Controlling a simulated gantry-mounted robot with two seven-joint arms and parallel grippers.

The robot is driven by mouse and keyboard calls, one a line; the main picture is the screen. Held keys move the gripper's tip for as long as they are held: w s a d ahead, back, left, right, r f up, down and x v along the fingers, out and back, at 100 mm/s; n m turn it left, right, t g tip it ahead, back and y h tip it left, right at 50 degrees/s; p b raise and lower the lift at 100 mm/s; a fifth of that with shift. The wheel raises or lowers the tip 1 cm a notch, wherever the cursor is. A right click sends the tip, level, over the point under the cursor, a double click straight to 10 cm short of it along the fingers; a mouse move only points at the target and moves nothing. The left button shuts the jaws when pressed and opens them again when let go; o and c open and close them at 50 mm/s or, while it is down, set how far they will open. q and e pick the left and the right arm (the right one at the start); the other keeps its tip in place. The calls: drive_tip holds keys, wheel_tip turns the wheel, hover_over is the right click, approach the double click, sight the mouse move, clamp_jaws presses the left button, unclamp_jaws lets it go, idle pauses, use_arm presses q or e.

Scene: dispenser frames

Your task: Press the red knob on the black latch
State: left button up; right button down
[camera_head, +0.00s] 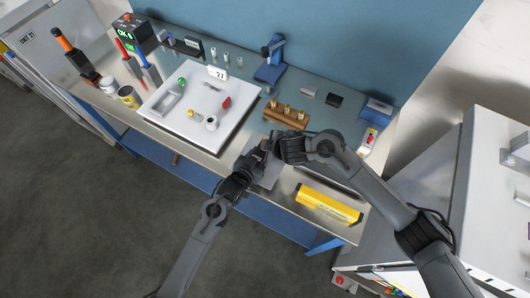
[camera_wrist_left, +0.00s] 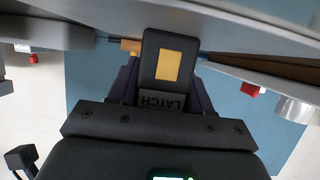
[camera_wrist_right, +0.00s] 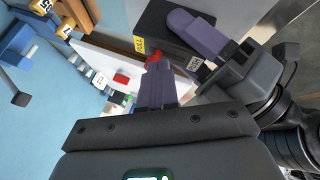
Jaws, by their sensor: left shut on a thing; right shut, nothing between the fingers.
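My left gripper (camera_head: 258,156) is shut on the black latch (camera_wrist_left: 152,44), which shows a yellow patch and a "LATCH" label in the left wrist view. In the right wrist view the black latch (camera_wrist_right: 150,18) is held by a purple left finger and carries a yellow label. The red knob (camera_wrist_right: 153,57) shows at the latch's lower edge, partly hidden by my right fingertips. My right gripper (camera_wrist_right: 155,72) is shut and empty, its tips at the knob; I cannot tell whether they press it. In the head view the grippers meet above the bench front.
A white board (camera_head: 170,120) with small parts and a "27" sign lies left of the grippers. A wooden block (camera_head: 285,116) with brass pieces stands behind them. A yellow box (camera_head: 328,206) lies to the front right. A blue stand (camera_head: 271,65) is at the back.

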drive_tip(key=v, duration=1)
use_arm(q)
drive_tip(key=o, duration=1.4)
drive_tip(key=shift+c, duration=0.2)
drive_tip(key=shift+s, duration=0.1)
